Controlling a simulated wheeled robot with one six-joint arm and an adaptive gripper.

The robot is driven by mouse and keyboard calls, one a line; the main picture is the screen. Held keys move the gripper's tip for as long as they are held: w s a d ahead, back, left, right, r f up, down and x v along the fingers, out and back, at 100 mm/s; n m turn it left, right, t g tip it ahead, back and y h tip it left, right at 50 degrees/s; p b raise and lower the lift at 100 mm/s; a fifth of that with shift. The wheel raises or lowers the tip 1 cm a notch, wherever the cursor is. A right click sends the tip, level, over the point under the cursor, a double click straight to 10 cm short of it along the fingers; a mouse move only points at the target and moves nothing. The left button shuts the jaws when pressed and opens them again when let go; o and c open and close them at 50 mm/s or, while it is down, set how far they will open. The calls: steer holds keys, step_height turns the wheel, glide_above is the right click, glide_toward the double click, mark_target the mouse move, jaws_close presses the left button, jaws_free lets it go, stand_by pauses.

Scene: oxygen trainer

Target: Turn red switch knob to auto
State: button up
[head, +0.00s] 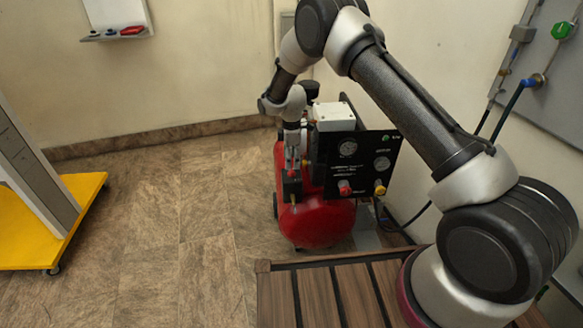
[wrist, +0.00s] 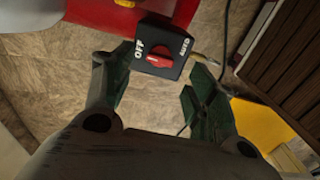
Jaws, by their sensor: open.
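The red switch knob (wrist: 153,61) sits on a black box (wrist: 163,46) with white OFF lettering on the left and AUTO on the right. A small pale mark shows on the knob, but its exact setting is hard to read. My gripper (wrist: 159,66) is open in the wrist view, its green fingers on either side of the box's near part, with no clear contact. In the head view my gripper (head: 291,165) hangs at the left front of the red compressor (head: 317,222); the knob cannot be made out there.
A black panel (head: 362,165) with gauges and red and yellow fittings stands right of my gripper. A slatted wooden surface (head: 320,295) lies in front of the compressor. A yellow wheeled base (head: 70,215) is at left; open floor lies between.

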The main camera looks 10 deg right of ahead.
mark_target(292, 170)
step_height(292, 170, down, 5)
steer(key=shift+r, duration=0.1)
steer(key=c, duration=1)
